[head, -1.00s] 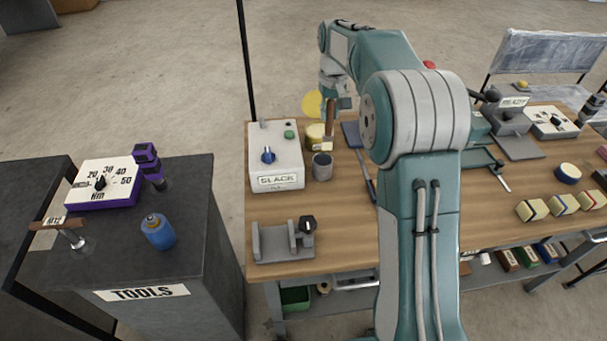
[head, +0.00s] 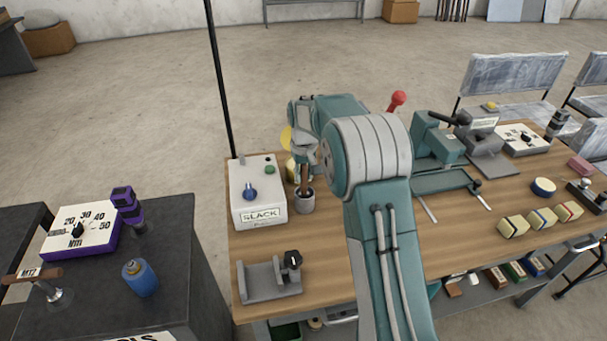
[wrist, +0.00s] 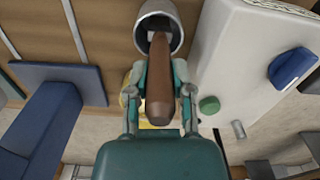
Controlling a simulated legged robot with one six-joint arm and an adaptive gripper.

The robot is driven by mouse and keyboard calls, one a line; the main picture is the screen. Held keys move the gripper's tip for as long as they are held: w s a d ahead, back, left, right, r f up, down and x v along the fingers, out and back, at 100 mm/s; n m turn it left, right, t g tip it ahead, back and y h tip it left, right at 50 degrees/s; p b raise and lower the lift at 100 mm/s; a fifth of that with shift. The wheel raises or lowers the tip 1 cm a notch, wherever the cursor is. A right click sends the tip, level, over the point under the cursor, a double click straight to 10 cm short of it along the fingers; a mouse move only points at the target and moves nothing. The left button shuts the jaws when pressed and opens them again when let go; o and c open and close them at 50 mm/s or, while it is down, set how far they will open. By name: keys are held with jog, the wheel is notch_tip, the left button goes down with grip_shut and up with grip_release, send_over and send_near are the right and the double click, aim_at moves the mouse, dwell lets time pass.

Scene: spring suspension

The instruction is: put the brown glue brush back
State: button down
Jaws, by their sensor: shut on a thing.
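The brown glue brush (head: 304,176) is upright in my gripper (head: 304,160), its lower end at the mouth of the grey cup (head: 304,203). In the wrist view the brown handle (wrist: 162,75) lies between the two fingers of my gripper (wrist: 158,88), which are shut on it. There the handle's far end reaches into the opening of the cup (wrist: 160,14). How deep the brush sits, and its bristles, are hidden. A yellow pot (head: 291,168) stands behind the cup, partly covered by my gripper.
The white SLACK box (head: 257,190) stands close left of the cup. A grey bracket (head: 270,278) with a black knob is at the bench's front left. A blue piece (wrist: 50,120) shows in the wrist view. The wooden bench (head: 330,255) is clear in front of the cup.

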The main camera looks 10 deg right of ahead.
jog(key=c, duration=0.5)
grip_release()
notch_tip(320, 180, up, 12)
jog(key=shift+r, duration=0.15)
jog(key=s+r+t, duration=0.1)
jog(key=s+r, duration=0.4)
jog(key=s, duration=0.4)
jog(key=s+r+t, duration=0.2)
jog(key=s+r, duration=0.3)
jog(key=s, duration=0.4)
jog(key=s+f+m+t, duration=0.1)
jog(key=s+f, duration=0.1)
jog(key=s, duration=0.7)
jog(key=s+f+t, duration=0.1)
jog(key=s+f, duration=0.2)
jog(key=s, duration=0.7)
jog(key=shift+f+m+t, duration=0.15)
jog(key=shift+m+t, duration=0.15)
jog(key=shift+m, duration=0.1)
